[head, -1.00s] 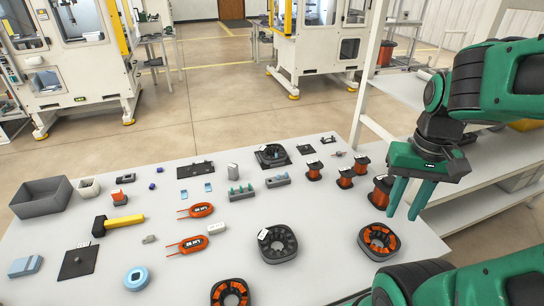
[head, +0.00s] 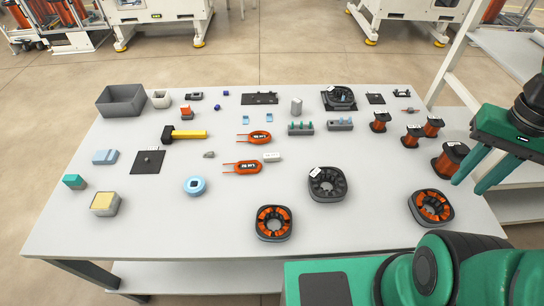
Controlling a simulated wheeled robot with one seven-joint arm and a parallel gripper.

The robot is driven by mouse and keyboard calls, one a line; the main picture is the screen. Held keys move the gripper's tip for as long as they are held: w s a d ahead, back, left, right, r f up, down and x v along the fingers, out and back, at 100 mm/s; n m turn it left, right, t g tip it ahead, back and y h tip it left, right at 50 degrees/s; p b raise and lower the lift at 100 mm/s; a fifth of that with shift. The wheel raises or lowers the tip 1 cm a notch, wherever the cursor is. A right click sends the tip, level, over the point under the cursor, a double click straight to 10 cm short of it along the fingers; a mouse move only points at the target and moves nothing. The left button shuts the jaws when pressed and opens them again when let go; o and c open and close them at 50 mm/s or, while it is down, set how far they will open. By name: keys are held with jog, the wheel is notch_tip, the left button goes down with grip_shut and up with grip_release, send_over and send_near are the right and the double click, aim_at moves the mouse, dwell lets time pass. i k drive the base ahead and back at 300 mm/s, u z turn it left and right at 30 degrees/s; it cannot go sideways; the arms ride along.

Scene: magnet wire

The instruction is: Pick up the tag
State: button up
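Which thing is the tag I cannot tell for sure. A small white label (head: 315,172) lies on the rim of the dark stator ring (head: 328,186) right of the table's middle. A small white block (head: 272,157) lies beside the lower orange coil (head: 248,167). Another orange coil (head: 260,137) lies behind it, and both coils bear dark markings. My gripper (head: 480,178) is at the right edge of the table, above and beside the copper spools. Its green fingers point down and left, apart from each other, with nothing seen between them.
Copper spools (head: 450,158) and an orange-wound stator (head: 432,207) stand near my gripper. Another wound stator (head: 273,222) is at the front. A yellow-handled hammer (head: 190,134), a grey bin (head: 121,101) and small blocks fill the left.

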aim_at(267, 158)
jog(key=z, duration=0.05)
jog(key=k, duration=0.5)
jog(key=z, duration=1.85)
jog(key=k, duration=0.85)
jog(key=u, duration=1.85)
jog(key=i, duration=0.6)
jog(key=u, duration=0.1)
